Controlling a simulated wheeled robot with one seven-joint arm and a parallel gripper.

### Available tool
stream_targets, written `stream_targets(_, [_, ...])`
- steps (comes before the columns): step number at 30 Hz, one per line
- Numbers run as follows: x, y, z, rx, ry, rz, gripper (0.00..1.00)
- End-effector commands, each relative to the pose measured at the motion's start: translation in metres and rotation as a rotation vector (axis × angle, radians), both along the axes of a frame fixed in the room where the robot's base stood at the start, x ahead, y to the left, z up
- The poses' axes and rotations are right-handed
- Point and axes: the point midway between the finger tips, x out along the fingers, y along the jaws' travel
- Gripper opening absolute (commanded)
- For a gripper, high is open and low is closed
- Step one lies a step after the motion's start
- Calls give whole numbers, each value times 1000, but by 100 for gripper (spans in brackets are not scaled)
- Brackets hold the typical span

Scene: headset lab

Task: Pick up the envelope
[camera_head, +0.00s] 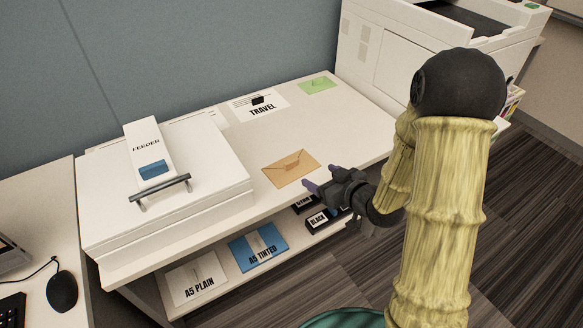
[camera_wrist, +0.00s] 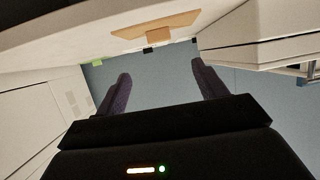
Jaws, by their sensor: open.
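The tan envelope (camera_head: 291,168) lies flat on the white counter, near its front edge, in the head view. It also shows at the top of the wrist view (camera_wrist: 160,27), beyond the fingertips. My gripper (camera_head: 312,189) is open and empty at the counter's front edge, just to the right of and in front of the envelope, apart from it as far as I can see. In the wrist view both dark fingers (camera_wrist: 163,72) are spread with nothing between them.
A white feeder machine (camera_head: 205,165) with a grey handle stands left on the counter (camera_head: 350,115). A TRAVEL sheet (camera_head: 258,104) and a green card (camera_head: 317,85) lie behind the envelope. The shelf below holds A5 PLAIN (camera_head: 195,280) and A5 TINTED (camera_head: 258,247) packs and dark boxes (camera_head: 317,219).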

Motion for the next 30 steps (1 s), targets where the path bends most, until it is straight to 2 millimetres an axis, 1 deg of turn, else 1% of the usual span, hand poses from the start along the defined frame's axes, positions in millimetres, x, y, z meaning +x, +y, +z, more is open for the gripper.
stream_targets(1, [6,7,-5,0,0,4,71])
stream_targets(9, [41,34,-23,0,0,3,71])
stream_targets(16, [69,55,-37,0,0,2,71])
stream_targets(20, [75,59,-40,-1,-1,0,71])
stream_targets(30, [77,60,-41,-1,1,0,71])
